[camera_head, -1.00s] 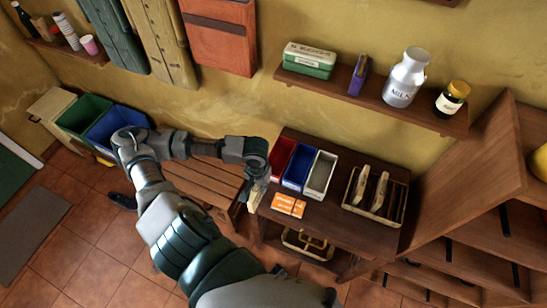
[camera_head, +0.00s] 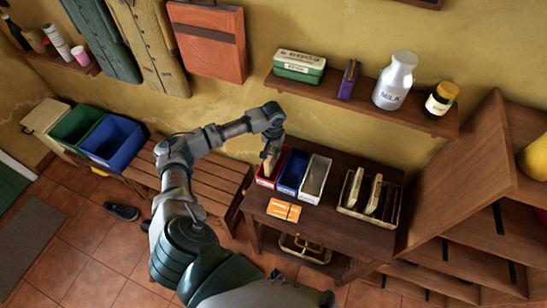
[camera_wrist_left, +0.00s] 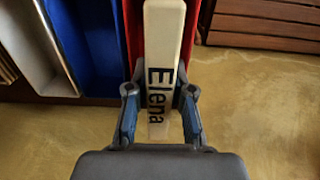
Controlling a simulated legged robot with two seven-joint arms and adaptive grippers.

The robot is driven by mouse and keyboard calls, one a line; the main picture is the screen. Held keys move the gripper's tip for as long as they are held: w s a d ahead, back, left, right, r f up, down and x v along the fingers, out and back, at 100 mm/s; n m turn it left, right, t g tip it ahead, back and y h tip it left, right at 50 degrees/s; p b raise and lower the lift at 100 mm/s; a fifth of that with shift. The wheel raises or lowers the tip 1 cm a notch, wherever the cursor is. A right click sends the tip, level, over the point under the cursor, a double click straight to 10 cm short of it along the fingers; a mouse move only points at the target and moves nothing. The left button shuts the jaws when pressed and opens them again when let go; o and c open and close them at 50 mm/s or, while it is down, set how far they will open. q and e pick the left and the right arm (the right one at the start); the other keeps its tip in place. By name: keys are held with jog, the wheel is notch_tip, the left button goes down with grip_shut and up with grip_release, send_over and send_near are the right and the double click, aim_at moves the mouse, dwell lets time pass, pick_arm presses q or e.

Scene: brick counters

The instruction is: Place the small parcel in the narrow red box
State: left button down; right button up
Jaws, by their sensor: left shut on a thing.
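My left gripper (camera_head: 271,150) is over the narrow red box (camera_head: 264,182), pointing down. In the left wrist view, its fingers (camera_wrist_left: 159,108) are shut on the small parcel (camera_wrist_left: 160,60), a slim pale piece marked "Elena". The parcel's far end lies between the red walls of the red box (camera_wrist_left: 190,28); how deep it reaches is hard to tell. In the head view the parcel (camera_head: 267,167) shows only as a small pale piece below the fingers. My right gripper is not in view.
A blue box (camera_head: 293,171) and a grey-white box (camera_head: 315,180) stand beside the red one on the wooden table (camera_head: 330,226). Orange cards (camera_head: 284,210) lie in front. A basket with pale pieces (camera_head: 348,212) stands to the right. A shelf (camera_head: 362,103) hangs above.

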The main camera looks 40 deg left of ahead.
pick_arm(q)
notch_tip(320, 180, down, 4)
jog(key=shift+d+f, duration=0.1)
jog(key=shift+w+f, duration=0.15)
jog(key=c, duration=1.3)
grip_release()
notch_tip(320, 180, up, 12)
jog(key=shift+r, duration=0.1)
